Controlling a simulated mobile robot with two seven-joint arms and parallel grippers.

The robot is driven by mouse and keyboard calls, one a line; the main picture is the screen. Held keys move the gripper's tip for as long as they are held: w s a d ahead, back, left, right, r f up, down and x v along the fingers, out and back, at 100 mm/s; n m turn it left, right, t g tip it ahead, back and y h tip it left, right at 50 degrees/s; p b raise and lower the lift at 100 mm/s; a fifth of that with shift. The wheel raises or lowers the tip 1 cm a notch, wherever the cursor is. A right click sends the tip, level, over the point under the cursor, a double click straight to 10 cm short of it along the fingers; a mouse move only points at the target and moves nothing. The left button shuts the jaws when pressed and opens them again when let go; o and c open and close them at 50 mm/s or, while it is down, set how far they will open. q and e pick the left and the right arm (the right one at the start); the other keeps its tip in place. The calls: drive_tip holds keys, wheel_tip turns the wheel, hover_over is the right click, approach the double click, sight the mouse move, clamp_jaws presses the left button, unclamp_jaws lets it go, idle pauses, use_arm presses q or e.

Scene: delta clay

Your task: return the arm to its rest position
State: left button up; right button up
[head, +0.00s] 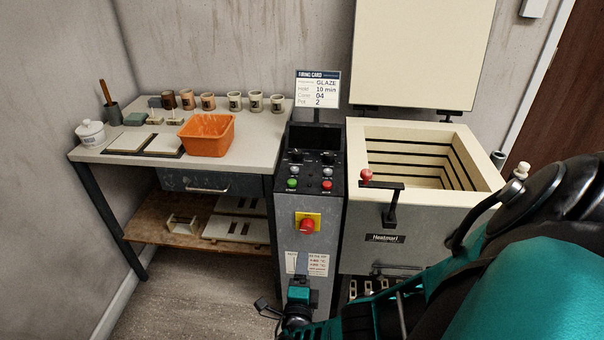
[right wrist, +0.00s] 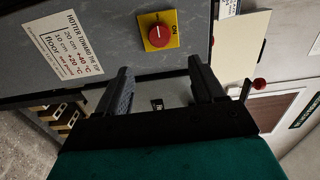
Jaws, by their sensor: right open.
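My right arm (head: 540,260), teal and black, comes in from the right edge in the head view and reaches low across the front of the kiln. My right gripper (head: 299,278) is in front of the lower control cabinet, below the red stop button. In the right wrist view the gripper (right wrist: 158,75) is open, its two dark fingers apart with nothing between them. The grey cabinet front lies beyond the fingertips. My left arm and left gripper are not in view.
The kiln (head: 365,225) stands open, its lid (head: 425,55) raised. At left, a table (head: 255,135) holds an orange tub (head: 206,136), several cups and a lidded white jar (head: 90,132). Floor (head: 190,295) before the table is clear.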

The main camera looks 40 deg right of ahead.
idle(0.3)
drive_tip(key=s+a+f+m+g+y, duration=0.5)
drive_tip(key=s+a+f+m, duration=0.3)
drive_tip(key=f+m, duration=0.3)
drive_tip(key=s+a+m+g+y, duration=0.1)
drive_tip(key=s+a+m+y, duration=0.4)
drive_tip(key=a+m, duration=0.5)
wheel_tip(320, 180, up, 19)
drive_tip(key=w+a+m+t+y, duration=0.2)
drive_tip(key=m+t+y, duration=0.3)
drive_tip(key=m, duration=1.5)
drive_tip(key=shift+w+t+y, duration=0.3)
drive_tip(key=shift+w+y, duration=0.1)
drive_tip(key=shift+y, duration=0.2)
